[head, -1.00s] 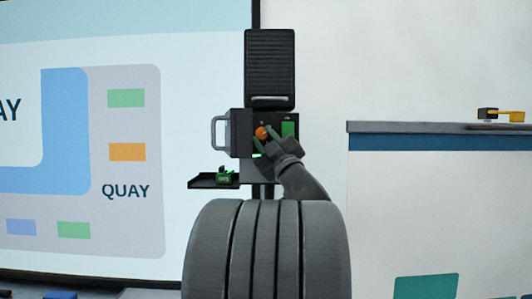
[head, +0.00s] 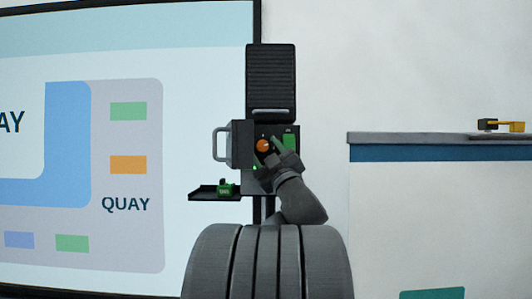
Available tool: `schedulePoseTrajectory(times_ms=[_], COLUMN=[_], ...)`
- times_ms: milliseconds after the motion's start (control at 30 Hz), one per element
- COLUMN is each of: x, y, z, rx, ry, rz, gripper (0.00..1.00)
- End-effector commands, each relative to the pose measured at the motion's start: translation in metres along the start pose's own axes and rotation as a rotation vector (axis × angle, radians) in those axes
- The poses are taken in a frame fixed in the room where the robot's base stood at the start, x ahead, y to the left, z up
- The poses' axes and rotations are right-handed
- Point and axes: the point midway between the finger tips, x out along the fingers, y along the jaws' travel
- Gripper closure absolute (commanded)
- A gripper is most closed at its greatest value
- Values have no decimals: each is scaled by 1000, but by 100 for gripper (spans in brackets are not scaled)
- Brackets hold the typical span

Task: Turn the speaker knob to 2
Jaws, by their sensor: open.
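The speaker (head: 270,80) is a tall black unit on a dark post, with a ribbed upper part and a control box below. The orange speaker knob (head: 263,145) is on the front of the box. Its pointer and the scale marks are too small to read. My gripper (head: 266,149) is open at the knob, its fingers close to the knob's lower and right sides. I cannot tell whether they touch it. My gripper and wrist hide the lower right of the box.
A grey handle (head: 221,146) sticks out left of the box. A small black shelf (head: 203,191) below it holds a green item (head: 226,189). A green panel (head: 290,141) is right of the knob. A large screen (head: 60,215) stands left, a counter (head: 430,138) right.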

Motion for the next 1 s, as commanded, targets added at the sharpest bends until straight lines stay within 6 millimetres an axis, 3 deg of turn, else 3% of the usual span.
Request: schedulePoseTrajectory(times_ms=[167,600,800,1000], x=[-23,-117,-135,-137], y=[-1,-1,0,0], z=[2,2,1,0], rx=[-2,-2,0,1], ry=[-1,-2,-1,0], rz=[1,2,1,0], gripper=[48,48,48,48])
